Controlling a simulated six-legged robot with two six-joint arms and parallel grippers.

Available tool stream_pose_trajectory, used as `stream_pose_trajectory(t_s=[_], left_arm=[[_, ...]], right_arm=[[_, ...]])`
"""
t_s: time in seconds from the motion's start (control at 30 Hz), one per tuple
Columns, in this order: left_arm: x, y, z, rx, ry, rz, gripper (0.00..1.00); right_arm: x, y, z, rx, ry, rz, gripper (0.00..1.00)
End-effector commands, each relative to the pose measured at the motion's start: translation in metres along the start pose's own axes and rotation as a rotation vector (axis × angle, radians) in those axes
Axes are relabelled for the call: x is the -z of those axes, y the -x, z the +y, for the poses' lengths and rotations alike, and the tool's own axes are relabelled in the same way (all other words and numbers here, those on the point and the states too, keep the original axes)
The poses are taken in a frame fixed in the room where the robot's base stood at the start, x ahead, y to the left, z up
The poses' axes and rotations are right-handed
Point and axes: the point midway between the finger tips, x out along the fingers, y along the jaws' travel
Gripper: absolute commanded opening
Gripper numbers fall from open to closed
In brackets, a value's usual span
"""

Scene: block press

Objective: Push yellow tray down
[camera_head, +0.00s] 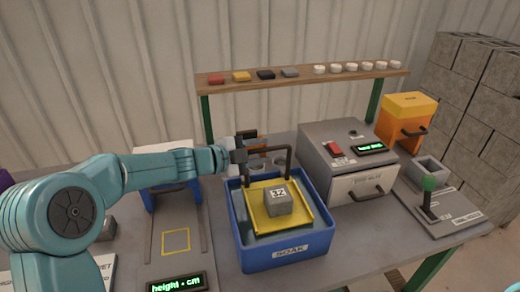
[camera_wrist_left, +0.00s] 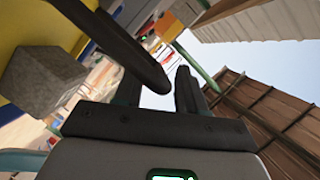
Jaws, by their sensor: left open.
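The yellow tray (camera_head: 259,217) sits inside the blue SOAK bin (camera_head: 277,256), near the height of its rim. A grey block (camera_head: 279,200) with a printed number rests on the tray. A dark handle (camera_head: 291,165) rises at the tray's back. My left gripper (camera_head: 241,154) is open at the handle's left upper end; I cannot tell whether it touches. In the left wrist view, the open left gripper (camera_wrist_left: 163,92) has a dark bar, seemingly the handle (camera_wrist_left: 122,45), running up to its jaws. The block (camera_wrist_left: 42,78) shows at left there. My right gripper is out of view.
A grey machine (camera_head: 353,165) with a drawer stands right of the bin. A height gauge plate (camera_head: 176,255) lies left. A shelf (camera_head: 300,79) with small pieces runs behind.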

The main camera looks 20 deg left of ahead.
Motion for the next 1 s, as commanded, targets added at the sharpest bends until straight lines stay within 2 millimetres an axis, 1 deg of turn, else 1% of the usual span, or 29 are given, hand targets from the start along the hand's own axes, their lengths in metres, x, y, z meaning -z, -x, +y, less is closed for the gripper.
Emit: stream_pose_trajectory(t_s=[0.1,0.33,0.37,0.4,0.43,0.47,0.73,0.93,1.0], left_arm=[[-0.001,-0.005,-0.001,0.000,0.000,-0.001,0.40],[-0.001,-0.006,-0.001,0.000,0.000,-0.001,0.40],[-0.001,-0.006,-0.001,0.000,0.000,-0.001,0.30],[-0.001,-0.006,-0.001,0.000,0.000,-0.001,0.17],[-0.001,-0.006,-0.001,0.000,0.000,-0.001,0.08],[-0.001,-0.006,-0.001,0.000,0.000,-0.001,0.00],[-0.003,-0.006,0.002,0.001,-0.001,-0.003,0.00],[-0.020,-0.013,0.028,-0.001,0.000,-0.004,0.00],[-0.023,-0.014,0.033,0.001,0.000,-0.004,0.00]], right_arm=[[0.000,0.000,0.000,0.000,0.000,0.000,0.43],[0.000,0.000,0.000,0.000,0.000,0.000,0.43],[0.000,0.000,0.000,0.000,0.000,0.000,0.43],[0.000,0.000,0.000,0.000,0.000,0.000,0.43],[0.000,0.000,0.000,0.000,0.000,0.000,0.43],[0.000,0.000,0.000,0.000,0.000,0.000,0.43],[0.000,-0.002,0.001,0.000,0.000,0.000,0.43],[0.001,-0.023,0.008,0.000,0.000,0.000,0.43],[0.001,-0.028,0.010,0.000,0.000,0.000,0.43]])
